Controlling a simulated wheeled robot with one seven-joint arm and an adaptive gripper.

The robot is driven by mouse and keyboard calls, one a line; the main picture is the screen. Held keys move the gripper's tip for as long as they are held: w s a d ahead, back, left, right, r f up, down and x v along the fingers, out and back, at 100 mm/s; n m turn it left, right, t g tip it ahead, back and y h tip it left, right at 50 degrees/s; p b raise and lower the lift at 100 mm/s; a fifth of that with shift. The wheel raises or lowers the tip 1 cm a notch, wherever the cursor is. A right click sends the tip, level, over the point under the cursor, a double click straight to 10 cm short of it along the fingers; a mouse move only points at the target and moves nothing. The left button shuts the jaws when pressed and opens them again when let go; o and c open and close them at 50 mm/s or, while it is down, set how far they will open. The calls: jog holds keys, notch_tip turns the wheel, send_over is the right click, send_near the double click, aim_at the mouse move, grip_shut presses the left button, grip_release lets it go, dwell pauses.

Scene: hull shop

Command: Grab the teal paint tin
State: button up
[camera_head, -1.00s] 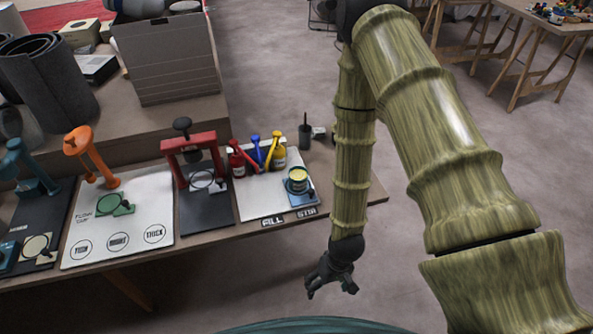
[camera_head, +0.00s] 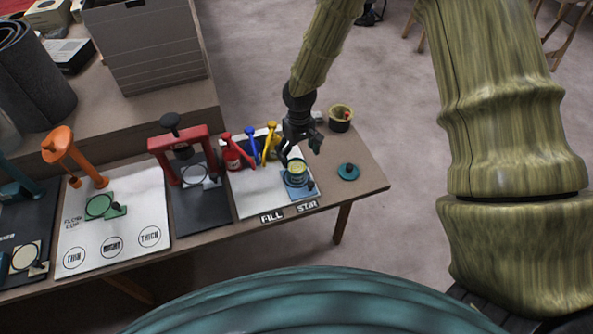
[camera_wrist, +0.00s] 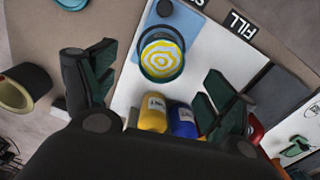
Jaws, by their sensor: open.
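The teal paint tin (camera_head: 296,178) stands open on the blue pad at the right end of the white mat, with swirled yellow and pale paint inside. In the wrist view the tin (camera_wrist: 161,55) is seen from above, ahead of my gripper and between the lines of its fingers. My gripper (camera_head: 301,151) is open and empty, just above and behind the tin, apart from it as far as I can tell. In the wrist view its dark green-padded fingers (camera_wrist: 160,72) are spread wide.
Red (camera_head: 232,159), blue (camera_head: 253,153) and yellow (camera_head: 272,148) bottles stand close left of my gripper. A teal lid (camera_head: 348,172) lies to the right. A dark cup (camera_head: 341,120) stands behind it. A red press (camera_head: 181,155) is further left.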

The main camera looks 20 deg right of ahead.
aim_at(296, 167)
jog(key=shift+f, duration=1.45)
jog(key=shift+w+a+f+p, duration=0.15)
jog(key=shift+f+p, duration=0.3)
jog(key=shift+f, duration=0.8)
jog(key=shift+a+f+p, duration=0.1)
jog(key=shift+f+p, duration=0.3)
jog(key=shift+f, duration=0.85)
jog(key=c, duration=1.2)
jog(key=shift+c, duration=0.4)
jog(key=shift+r, duration=0.15)
